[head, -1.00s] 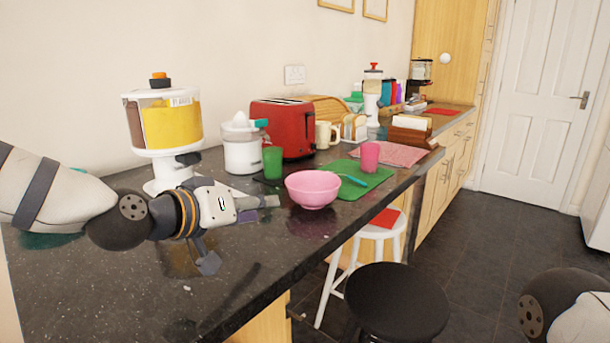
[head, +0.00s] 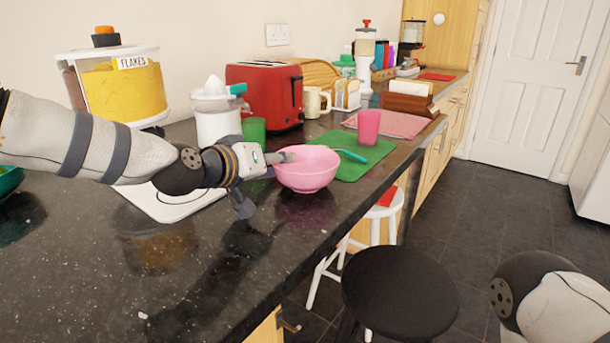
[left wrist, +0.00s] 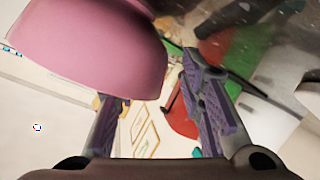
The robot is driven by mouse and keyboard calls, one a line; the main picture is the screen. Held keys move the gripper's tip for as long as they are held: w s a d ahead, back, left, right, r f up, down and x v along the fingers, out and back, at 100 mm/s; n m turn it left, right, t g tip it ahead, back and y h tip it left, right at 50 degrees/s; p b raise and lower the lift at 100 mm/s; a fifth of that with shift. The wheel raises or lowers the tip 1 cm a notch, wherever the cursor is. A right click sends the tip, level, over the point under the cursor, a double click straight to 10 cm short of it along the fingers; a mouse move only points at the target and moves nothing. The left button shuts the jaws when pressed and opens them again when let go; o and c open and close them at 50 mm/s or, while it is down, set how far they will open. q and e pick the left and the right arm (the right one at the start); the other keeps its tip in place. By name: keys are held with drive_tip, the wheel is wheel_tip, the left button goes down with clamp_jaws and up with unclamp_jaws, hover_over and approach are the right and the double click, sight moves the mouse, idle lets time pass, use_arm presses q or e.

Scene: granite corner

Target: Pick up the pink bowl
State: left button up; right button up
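The pink bowl (head: 308,174) stands upright on the dark speckled counter, near its front edge. My left gripper (head: 267,184) is open at the bowl's left side. In the head view one finger reaches the bowl's left rim and the other is apart, outside it and lower. In the left wrist view the bowl (left wrist: 90,50) fills the upper left and hides the tip of one finger of the gripper (left wrist: 155,88); I cannot tell whether that finger touches the wall. My right gripper is out of view.
A green mat (head: 352,160) with a teal-handled utensil (head: 350,156) lies right of the bowl, with a pink cup (head: 368,127) behind. A green cup (head: 254,131), juicer (head: 216,115) and red toaster (head: 265,98) stand behind. A black stool (head: 400,292) is in front. The front-left counter is clear.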

use_arm(q)
drive_tip(key=shift+w+r, duration=0.1)
drive_tip(key=shift+w, duration=0.05)
clamp_jaws()
